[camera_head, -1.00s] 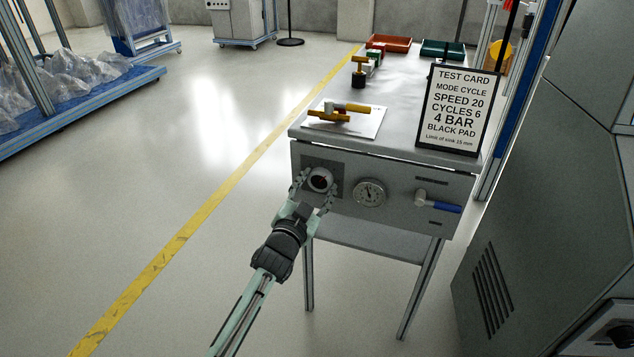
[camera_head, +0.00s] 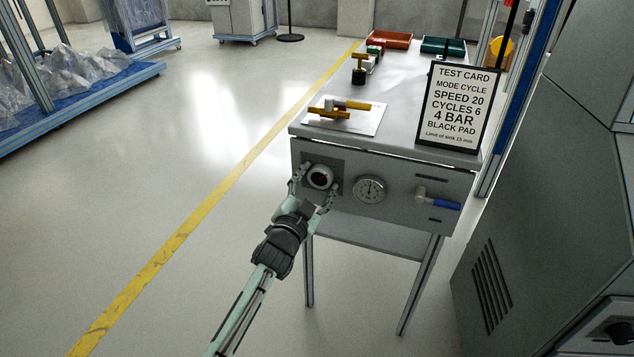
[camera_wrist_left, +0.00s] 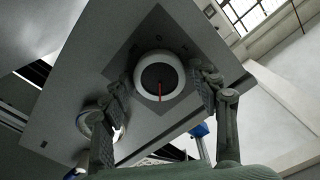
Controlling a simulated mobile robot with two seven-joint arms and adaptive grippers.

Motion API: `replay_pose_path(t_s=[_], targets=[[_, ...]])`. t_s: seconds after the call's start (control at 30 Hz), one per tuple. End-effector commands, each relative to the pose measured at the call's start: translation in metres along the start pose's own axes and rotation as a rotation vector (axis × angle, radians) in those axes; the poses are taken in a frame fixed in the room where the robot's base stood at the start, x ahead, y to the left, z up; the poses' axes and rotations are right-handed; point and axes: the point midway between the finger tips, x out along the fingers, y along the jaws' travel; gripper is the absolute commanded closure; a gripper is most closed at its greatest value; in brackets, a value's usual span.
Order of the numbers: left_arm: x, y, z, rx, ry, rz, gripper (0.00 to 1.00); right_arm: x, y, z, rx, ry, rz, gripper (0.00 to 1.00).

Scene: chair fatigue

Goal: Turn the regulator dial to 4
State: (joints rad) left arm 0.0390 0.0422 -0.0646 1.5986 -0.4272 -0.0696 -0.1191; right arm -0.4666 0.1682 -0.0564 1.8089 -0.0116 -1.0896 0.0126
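The regulator dial (camera_head: 320,176) is a round knob with a white rim, dark face and red mark, on a dark square plate at the left of the grey bench front. My left gripper (camera_head: 317,185) has one finger on each side of it. In the left wrist view the dial (camera_wrist_left: 160,76) sits between the fingertips, close against both, and its red mark points down; the square plate looks tilted there. The pressure gauge (camera_head: 370,189) is right of the dial, its needle about upright; its numbers are too small to read. My right gripper is not in view.
A blue-handled lever (camera_head: 445,205) is right of the gauge. On the bench top (camera_head: 405,120) stand a test card (camera_head: 457,108) reading 4 BAR and a yellow-handled clamp (camera_head: 343,108). A large grey cabinet (camera_head: 560,200) stands at the right. The floor left of the bench is clear.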

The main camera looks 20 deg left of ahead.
Motion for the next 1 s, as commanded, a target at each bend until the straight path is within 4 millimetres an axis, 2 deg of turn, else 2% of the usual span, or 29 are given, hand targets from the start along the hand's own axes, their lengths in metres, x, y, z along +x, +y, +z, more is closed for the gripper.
replay_pose_path(t_s=[0.33, 0.47, 0.57, 0.8, 1.0], targets=[[-0.001, 0.001, 0.001, -0.001, -0.001, 0.001, 0.29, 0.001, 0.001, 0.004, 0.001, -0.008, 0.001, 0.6], [-0.01, 0.001, 0.002, -0.001, -0.003, 0.002, 0.29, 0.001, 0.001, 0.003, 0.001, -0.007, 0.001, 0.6], [-0.026, 0.001, 0.002, -0.001, -0.003, 0.002, 0.29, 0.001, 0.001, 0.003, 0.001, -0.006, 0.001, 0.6], [-0.079, 0.002, 0.002, -0.001, -0.004, 0.003, 0.29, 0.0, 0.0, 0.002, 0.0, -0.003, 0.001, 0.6], [-0.11, 0.001, 0.001, -0.001, -0.002, 0.001, 0.29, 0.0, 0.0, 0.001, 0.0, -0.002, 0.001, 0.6]])
